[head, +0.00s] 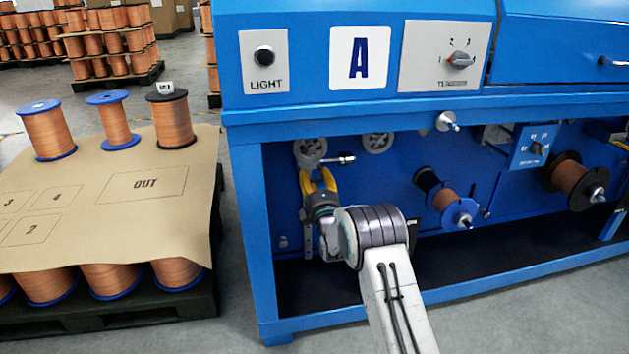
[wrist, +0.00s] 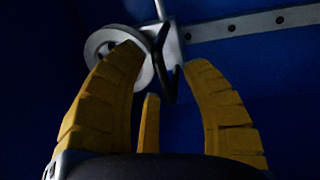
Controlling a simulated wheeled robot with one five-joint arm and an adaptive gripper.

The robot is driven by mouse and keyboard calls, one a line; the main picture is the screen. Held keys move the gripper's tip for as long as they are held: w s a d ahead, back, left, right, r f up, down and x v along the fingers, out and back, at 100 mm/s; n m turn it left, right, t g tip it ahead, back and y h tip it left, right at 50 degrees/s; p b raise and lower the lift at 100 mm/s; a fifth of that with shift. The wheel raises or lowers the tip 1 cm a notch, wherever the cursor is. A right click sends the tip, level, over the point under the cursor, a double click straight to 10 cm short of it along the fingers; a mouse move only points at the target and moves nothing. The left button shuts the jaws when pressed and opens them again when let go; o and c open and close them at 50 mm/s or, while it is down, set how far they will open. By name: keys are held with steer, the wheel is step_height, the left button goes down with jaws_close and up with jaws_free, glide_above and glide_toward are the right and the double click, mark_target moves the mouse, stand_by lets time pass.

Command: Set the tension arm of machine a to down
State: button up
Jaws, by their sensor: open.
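Machine A is the blue cabinet marked by a white letter A plate (head: 360,57). In its open lower bay, a grey pulley (head: 310,149) with a short pale-tipped metal rod (head: 342,159) sits at the upper left; this looks like the tension arm. My gripper (head: 317,173) is just below the pulley, its yellow fingers pointing up. In the wrist view, my gripper (wrist: 165,62) is open, with the grey pulley (wrist: 104,48) behind the left fingertip and a metal bracket (wrist: 171,72) between the fingers. I cannot tell whether they touch.
A perforated metal rail (wrist: 250,24) runs beside the bracket. A second pulley (head: 377,142), a copper spool with a blue flange (head: 459,213) and a dark-flanged spool (head: 574,180) are to the right. A pallet with a cardboard sheet (head: 92,235) and spools stands left.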

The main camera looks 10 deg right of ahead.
stand_by(0.3)
jaws_close()
stand_by(0.3)
